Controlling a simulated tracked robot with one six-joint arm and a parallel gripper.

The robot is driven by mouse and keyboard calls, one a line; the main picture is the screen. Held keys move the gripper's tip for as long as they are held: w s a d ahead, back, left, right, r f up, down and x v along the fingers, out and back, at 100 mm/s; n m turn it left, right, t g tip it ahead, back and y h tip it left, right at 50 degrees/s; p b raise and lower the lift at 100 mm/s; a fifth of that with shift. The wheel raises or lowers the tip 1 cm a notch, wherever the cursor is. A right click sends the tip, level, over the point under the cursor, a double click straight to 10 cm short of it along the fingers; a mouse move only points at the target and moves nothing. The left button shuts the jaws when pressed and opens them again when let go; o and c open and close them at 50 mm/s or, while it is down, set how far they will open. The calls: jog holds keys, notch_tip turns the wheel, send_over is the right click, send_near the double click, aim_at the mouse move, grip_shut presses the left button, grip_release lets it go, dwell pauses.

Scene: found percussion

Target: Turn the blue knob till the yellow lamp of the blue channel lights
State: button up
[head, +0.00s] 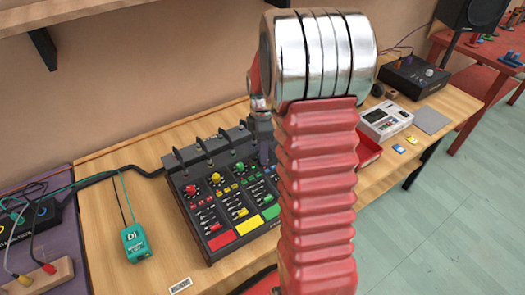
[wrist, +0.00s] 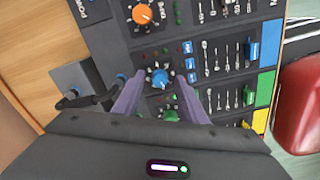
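The blue knob (wrist: 160,77) sits on the dark mixer panel, in the middle of the wrist view. My gripper (wrist: 160,80) reaches down over it with its two purple fingers apart, one on each side of the knob. A small gap shows between each finger and the knob, and I see no clear contact. The blue channel runs right from the knob to a blue pad (wrist: 268,40). Small dark lamps lie around the knob; I cannot make out a lit yellow one. In the head view my arm hides the blue channel of the mixer (head: 205,190).
An orange knob (wrist: 142,14) and a green knob (wrist: 171,115) flank the blue one closely. Black handles stand along the mixer's back edge. A teal DI box (head: 136,242), a white device (head: 385,120) and a red tray (head: 368,152) share the wooden table.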

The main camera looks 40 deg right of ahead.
jog(key=shift+f, duration=0.3)
jog(key=shift+c, duration=0.4)
grip_shut()
